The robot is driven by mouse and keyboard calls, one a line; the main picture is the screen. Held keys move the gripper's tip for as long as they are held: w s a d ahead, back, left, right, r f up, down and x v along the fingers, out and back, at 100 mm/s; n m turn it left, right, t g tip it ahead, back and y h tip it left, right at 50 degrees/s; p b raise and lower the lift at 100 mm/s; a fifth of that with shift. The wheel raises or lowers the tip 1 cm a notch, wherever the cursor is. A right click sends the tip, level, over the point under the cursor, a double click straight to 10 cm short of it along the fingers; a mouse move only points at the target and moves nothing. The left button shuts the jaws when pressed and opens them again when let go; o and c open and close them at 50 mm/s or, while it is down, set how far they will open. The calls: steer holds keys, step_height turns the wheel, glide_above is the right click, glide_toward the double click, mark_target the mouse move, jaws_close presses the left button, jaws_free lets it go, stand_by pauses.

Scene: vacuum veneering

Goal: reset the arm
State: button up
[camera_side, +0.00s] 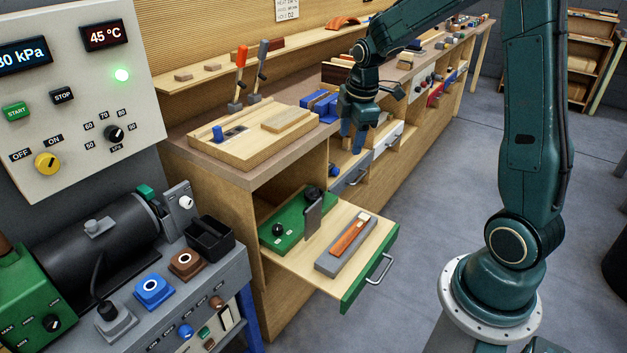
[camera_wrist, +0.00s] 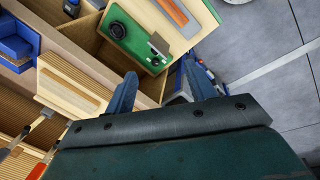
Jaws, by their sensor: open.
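My gripper (camera_side: 353,135) hangs at the end of my raised arm in the side view, near the front edge of the workbench and by the blue block. Its blue fingers point down, and nothing shows between them. In the wrist view my gripper (camera_wrist: 160,92) has its two blue fingers spread well apart and empty. The pulled-out drawer (camera_side: 375,268) lies below and left of it, holding a green plate with black knobs (camera_side: 283,237) and a grey block with an orange-brown strip (camera_side: 347,240). In the wrist view the green plate (camera_wrist: 122,42) shows beyond the fingers.
On the workbench stand a wooden board (camera_side: 215,148), two upright levers with red (camera_side: 241,62) and grey (camera_side: 262,62) handles, and a blue block (camera_side: 318,103). A control panel (camera_side: 85,90) and a black pump tank (camera_side: 105,250) stand at left. The grey floor (camera_side: 425,190) is clear.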

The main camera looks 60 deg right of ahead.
steer(key=s+a+r+m+t, duration=0.2)
steer(key=s+a+r+m, duration=0.3)
steer(key=s+a+r, duration=0.45)
steer(key=s+a+r+m+t, duration=0.1)
steer(key=s+a+r+m, duration=0.1)
steer(key=s+a+m, duration=0.4)
steer(key=s, duration=0.4)
steer(key=shift+s+a+t+y, duration=0.3)
steer(key=shift+s+y, duration=0.1)
